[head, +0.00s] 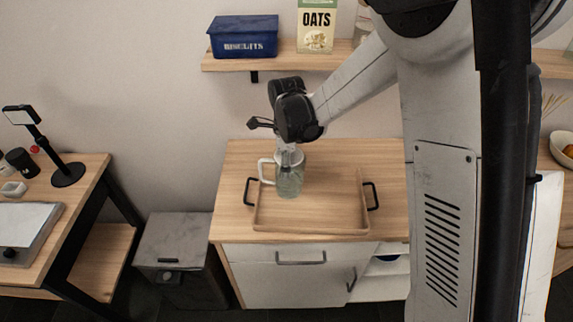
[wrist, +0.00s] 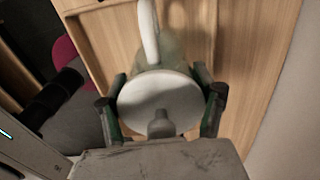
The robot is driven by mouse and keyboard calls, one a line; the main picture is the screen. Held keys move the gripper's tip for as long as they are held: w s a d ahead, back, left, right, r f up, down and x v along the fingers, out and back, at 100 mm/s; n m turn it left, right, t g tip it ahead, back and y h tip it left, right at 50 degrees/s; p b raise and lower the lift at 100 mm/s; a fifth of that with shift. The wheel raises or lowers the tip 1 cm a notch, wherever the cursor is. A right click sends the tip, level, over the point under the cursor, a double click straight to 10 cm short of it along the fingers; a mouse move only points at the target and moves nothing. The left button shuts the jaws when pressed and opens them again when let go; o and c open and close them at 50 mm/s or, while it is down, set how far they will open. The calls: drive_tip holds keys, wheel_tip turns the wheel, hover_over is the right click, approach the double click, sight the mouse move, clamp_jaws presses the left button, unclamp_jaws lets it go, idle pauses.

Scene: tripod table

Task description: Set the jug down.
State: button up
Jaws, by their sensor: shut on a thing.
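The jug (head: 289,182) is a pale green see-through vessel with a white handle on its left side in the head view. In the wrist view its round white lid (wrist: 150,97) with a knob fills the middle, with the handle at the top. My gripper (head: 289,158) is above the jug and shut on it, with a finger on each side of the lid in the wrist view (wrist: 163,100). The jug looks upright, over the back left part of a wooden tray (head: 320,224). I cannot tell whether its base touches the tray.
The tray has black handles and lies on a wooden-topped cabinet (head: 392,215). The tray's right part is clear. A shelf above holds a blue biscuit tin (head: 243,38) and an oats box (head: 316,28). A grey bin (head: 180,250) and a desk with a lamp (head: 66,172) stand left.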

drive_tip(key=shift+f, duration=0.5)
drive_tip(key=o, duration=1.9)
